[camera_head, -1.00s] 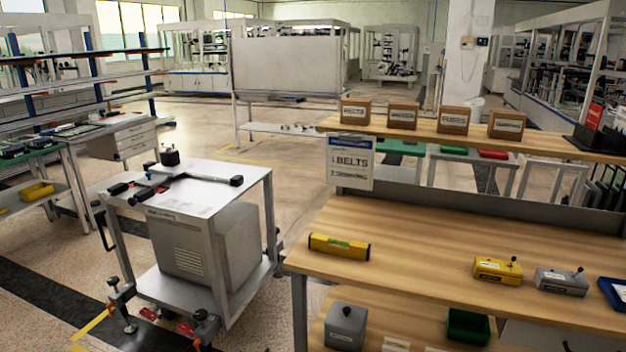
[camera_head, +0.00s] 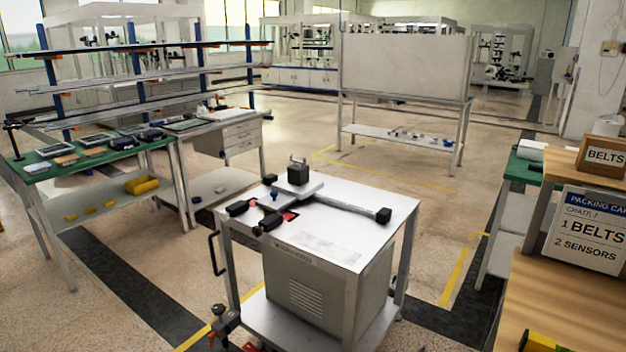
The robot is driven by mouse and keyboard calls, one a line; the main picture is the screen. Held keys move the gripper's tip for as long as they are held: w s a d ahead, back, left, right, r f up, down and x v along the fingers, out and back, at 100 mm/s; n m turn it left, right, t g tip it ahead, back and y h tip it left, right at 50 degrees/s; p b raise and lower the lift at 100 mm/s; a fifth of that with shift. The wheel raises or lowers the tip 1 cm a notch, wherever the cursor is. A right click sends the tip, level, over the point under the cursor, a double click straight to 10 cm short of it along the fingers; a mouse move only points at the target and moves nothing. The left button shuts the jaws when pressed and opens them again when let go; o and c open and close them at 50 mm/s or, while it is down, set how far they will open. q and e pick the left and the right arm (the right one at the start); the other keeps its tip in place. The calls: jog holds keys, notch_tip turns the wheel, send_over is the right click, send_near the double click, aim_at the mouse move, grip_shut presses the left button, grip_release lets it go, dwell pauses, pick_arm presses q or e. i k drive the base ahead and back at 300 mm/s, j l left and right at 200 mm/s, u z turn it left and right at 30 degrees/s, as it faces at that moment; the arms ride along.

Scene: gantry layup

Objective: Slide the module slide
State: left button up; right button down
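A slide-like assembly lies on the white top of a cart (camera_head: 395,205). It has a dark rail (camera_head: 345,204) running to a black end block (camera_head: 383,215) at the right. A light plate (camera_head: 302,188) sits across the rail's left part and carries a black block (camera_head: 298,174) with a small grey top. Two black handle-like parts (camera_head: 268,222) lie at its left, beside a small red patch and a blue knob. I cannot tell which part is the module slide. Neither of my grippers is in view.
A wooden bench (camera_head: 565,300) with a packing card (camera_head: 585,232) stands at the right. A green-topped table (camera_head: 75,165) with a yellow bin (camera_head: 141,184) is at the left. A white panel stand (camera_head: 405,65) is behind. Floor is open between the cart and the left table.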

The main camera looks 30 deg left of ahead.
aim_at(297, 185)
jog(key=i+j, duration=0.15)
jog(key=j, duration=0.2)
jog(key=i+j, duration=0.1)
jog(key=j, duration=0.25)
jog(key=i+j, duration=0.15)
jog(key=j, duration=0.2)
jog(key=i+j, duration=0.1)
jog(key=j, duration=0.25)
jog(key=i+j, duration=0.15)
jog(key=j, duration=0.2)
